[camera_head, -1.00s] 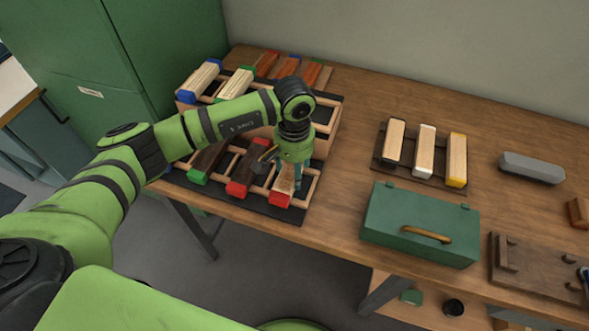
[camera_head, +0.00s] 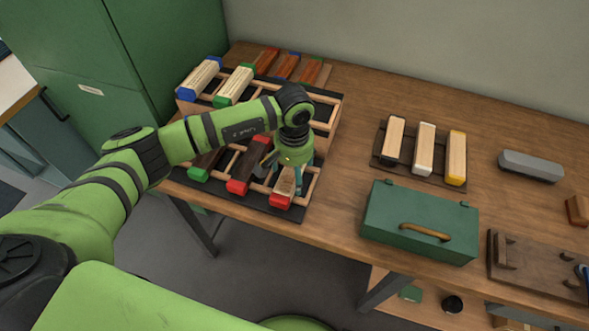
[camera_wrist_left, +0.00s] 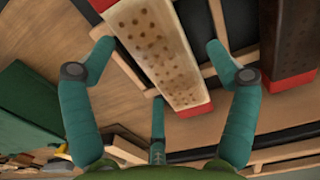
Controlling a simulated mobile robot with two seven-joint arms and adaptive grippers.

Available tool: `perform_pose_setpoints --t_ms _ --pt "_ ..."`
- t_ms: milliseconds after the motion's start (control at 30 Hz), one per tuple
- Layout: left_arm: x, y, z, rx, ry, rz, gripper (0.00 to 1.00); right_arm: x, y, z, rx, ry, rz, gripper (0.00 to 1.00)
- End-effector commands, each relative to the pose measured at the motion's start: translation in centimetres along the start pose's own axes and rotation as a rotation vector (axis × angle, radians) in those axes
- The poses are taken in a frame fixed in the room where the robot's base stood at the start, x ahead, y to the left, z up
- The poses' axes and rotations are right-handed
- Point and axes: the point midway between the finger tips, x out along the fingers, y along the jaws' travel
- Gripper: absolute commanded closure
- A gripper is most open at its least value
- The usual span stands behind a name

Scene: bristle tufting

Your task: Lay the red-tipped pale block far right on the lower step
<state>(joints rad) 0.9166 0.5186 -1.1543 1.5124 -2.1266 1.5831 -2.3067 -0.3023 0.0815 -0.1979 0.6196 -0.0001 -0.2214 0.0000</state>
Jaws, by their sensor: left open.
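The red-tipped pale block (camera_head: 285,184) lies in the far right place of the lower step (camera_head: 311,187), with its red end facing the table's front edge. In the left wrist view the pale block (camera_wrist_left: 160,58) shows a face speckled with dark holes and a red end. My left gripper (camera_head: 284,174) is open over the block, its fingers spread to either side. In the wrist view the fingers stand clear of the block's sides. My right gripper is not in view.
A dark red-ended block (camera_head: 248,166) and a dark green-ended block (camera_head: 206,164) lie left on the lower step. The upper step behind holds a blue-tipped (camera_head: 200,78) and a green-tipped pale block (camera_head: 235,86). A green toolbox (camera_head: 420,222) stands right; bare table lies between.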

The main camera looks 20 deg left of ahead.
Motion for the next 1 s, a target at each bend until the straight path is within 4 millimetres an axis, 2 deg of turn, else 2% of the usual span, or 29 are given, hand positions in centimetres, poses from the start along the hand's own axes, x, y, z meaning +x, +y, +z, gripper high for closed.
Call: perform_pose_setpoints --t_ms 33,167,400,600,800,1000 --pt "-0.4 0.0 0.0 0.000 0.000 0.000 0.13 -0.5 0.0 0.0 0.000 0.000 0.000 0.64" --pt "-2.0 0.0 -0.2 0.000 0.006 0.001 0.13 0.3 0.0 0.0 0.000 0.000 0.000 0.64" --pt "-7.3 0.0 -0.2 0.000 0.007 0.001 0.13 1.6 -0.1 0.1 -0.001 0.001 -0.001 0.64" --pt "-10.7 0.0 -0.1 -0.001 0.004 -0.001 0.13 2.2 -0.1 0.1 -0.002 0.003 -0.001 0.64" --pt "-12.1 0.0 0.0 -0.001 0.001 -0.001 0.13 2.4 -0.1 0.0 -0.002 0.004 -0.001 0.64" --pt "-12.2 0.0 0.0 0.000 0.000 0.000 0.13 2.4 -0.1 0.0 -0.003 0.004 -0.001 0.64"
